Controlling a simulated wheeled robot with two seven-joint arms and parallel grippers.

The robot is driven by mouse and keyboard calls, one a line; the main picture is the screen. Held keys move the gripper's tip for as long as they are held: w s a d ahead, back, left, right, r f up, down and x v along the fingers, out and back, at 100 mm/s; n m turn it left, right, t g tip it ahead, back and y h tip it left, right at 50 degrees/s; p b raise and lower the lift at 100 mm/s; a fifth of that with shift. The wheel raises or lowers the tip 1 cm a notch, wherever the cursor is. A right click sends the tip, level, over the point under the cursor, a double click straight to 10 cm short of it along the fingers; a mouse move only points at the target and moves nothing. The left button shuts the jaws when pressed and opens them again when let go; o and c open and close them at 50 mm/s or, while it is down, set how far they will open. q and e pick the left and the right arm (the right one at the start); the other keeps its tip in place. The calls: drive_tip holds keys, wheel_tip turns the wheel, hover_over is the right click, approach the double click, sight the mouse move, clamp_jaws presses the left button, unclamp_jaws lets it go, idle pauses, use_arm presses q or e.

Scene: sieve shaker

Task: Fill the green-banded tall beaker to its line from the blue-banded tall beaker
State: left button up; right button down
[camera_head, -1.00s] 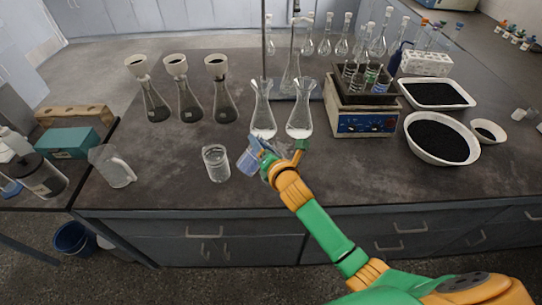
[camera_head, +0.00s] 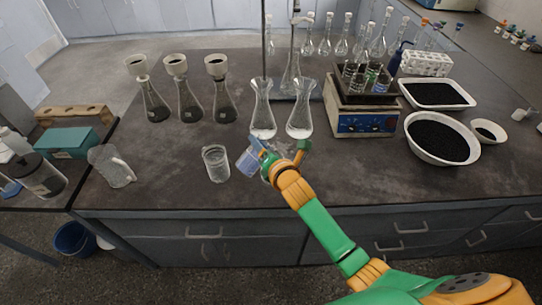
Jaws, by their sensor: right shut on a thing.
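My right gripper (camera_head: 275,157) is shut on a tall beaker with a bluish look (camera_head: 249,162). The beaker is held tilted, leaning to the left, above the front middle of the bench. A clear tall beaker (camera_head: 216,163) stands upright on the bench just to the left of the held one. The colour of its band and its fill line are too small to tell. I cannot make out a stream between the two beakers. My left gripper is not in view.
Two clear flasks (camera_head: 263,120) stand right behind the held beaker. Several funnel-topped flasks (camera_head: 189,102) stand behind left, and a plastic jug (camera_head: 112,165) is at the left. A shaker (camera_head: 362,122) and a bowl of black grains (camera_head: 440,138) are at the right.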

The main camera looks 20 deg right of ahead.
sight(244, 172)
drive_tip(key=shift+f, duration=0.1)
idle(0.3)
drive_tip(key=shift+w+d+r+m+g+y, duration=0.1)
drive_tip(key=shift+r+m+g+y, duration=0.15)
drive_tip(key=shift+m, duration=0.2)
drive_tip(key=shift+d+r+m+g+y, duration=0.1)
drive_tip(key=shift+m+g+y, duration=0.05)
drive_tip(key=shift+m+y, duration=0.25)
idle(3.7)
